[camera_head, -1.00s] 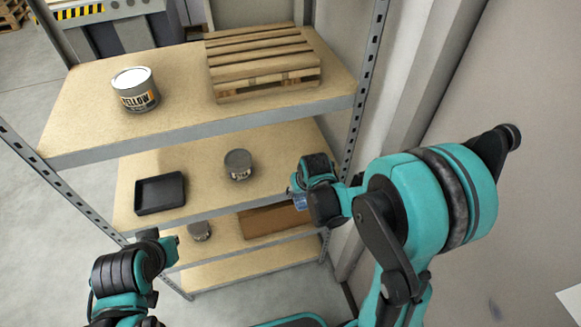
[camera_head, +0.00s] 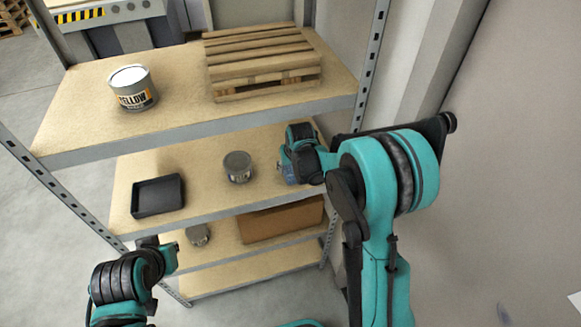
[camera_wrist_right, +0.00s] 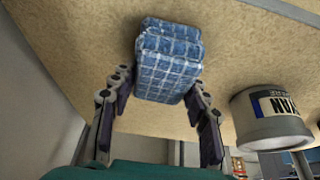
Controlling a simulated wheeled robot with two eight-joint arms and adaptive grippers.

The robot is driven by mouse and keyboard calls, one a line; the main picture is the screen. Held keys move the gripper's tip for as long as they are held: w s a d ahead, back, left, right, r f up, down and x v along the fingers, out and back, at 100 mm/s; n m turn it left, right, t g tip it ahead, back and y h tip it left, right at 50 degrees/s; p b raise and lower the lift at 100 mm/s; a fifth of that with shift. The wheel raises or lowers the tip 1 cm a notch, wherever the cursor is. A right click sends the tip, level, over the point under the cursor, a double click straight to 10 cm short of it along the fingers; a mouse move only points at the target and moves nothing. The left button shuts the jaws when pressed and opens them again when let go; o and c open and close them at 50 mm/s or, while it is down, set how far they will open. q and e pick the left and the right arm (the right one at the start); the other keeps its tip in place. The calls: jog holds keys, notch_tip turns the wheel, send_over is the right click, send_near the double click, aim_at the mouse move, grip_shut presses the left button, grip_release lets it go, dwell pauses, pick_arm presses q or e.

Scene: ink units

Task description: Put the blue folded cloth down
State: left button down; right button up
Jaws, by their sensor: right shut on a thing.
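The blue folded cloth (camera_wrist_right: 168,62) has a pale check pattern and sits between the fingers of my right gripper (camera_wrist_right: 158,88) in the right wrist view. My right gripper (camera_head: 288,166) is shut on it, over the right part of the middle shelf (camera_head: 215,200). In the head view only a little of the blue cloth (camera_head: 287,176) shows beside the gripper. The cloth is very close to the board; I cannot tell whether it touches. My left gripper (camera_head: 168,257) is low at the left, in front of the shelving, and its fingers are not clear.
A grey can (camera_head: 238,167) stands left of my right gripper; it shows inverted in the wrist view (camera_wrist_right: 270,118). A black tray (camera_head: 158,195) lies further left. A cardboard box (camera_head: 283,219) is below.

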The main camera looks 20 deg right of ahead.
jog(key=shift+f, duration=0.1)
jog(key=o, duration=1)
jog(key=shift+s+r+p, duration=0.45)
jog(key=shift+s+r, duration=0.05)
jog(key=shift+s, duration=0.35)
jog(key=s+p, duration=0.1)
jog(key=s, duration=1)
jog(key=s+r+t, duration=0.1)
jog(key=s+r, duration=0.8)
jog(key=r, duration=0.1)
jog(key=s+r+t, duration=0.1)
jog(key=s+r, duration=0.3)
jog(key=s, duration=0.1)
jog(key=shift+s+d+r+t, duration=0.1)
jog(key=shift+s+r+t, duration=0.2)
jog(key=shift+s+r, duration=0.1)
